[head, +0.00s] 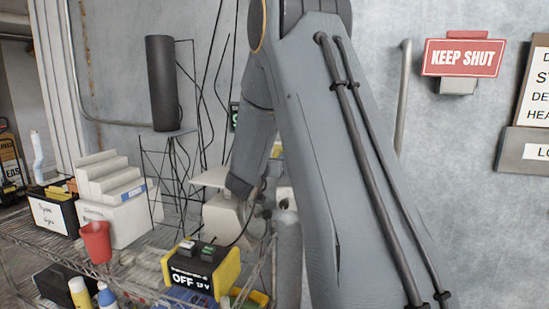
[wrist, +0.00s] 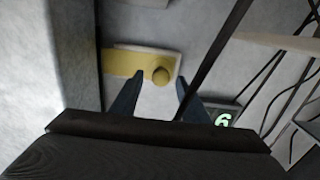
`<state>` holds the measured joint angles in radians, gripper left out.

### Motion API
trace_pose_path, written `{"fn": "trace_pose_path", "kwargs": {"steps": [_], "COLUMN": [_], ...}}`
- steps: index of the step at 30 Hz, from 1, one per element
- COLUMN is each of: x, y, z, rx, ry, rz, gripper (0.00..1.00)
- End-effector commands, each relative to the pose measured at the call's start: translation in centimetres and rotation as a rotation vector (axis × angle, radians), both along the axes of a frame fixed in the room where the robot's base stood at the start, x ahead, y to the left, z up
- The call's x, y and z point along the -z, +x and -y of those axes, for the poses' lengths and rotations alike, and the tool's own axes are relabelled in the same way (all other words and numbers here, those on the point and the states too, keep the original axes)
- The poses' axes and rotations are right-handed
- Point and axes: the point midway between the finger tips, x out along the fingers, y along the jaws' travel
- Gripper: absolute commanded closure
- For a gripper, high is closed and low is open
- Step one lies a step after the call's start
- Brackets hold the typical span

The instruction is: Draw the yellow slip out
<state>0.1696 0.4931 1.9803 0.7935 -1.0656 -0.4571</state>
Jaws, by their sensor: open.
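The yellow slip (wrist: 122,63) shows in the upper middle of the wrist view, lying flat against a pale plate (wrist: 150,49). A round yellow knob-like end (wrist: 161,75) stands at its right side. My gripper (wrist: 157,92) is open, with its two dark fingers pointing toward the slip. The round end lies between and just beyond the fingertips, and nothing is held. I cannot tell how far off it is. In the head view, my arm covers the middle, and I cannot make out the fingers. A small yellow patch (head: 277,150) at the arm's edge may be the slip.
A green-lit display (wrist: 222,118) is right of the fingers, with dark cables and a rod nearby. A wire shelf (head: 140,275) holds a red cup (head: 96,241), a black-yellow box reading OFF (head: 195,272) and bottles. A KEEP SHUT sign (head: 463,58) is on the right wall.

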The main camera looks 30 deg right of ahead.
Motion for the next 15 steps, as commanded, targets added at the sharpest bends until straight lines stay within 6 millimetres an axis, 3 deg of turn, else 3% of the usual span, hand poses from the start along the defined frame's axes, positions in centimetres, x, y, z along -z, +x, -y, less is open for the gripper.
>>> {"fn": "trace_pose_path", "kwargs": {"steps": [15], "x": [0.1], "y": [-4.4], "z": [-5.2], "rx": [-0.003], "ry": [-0.001], "rz": [0.001], "gripper": [0.59]}}
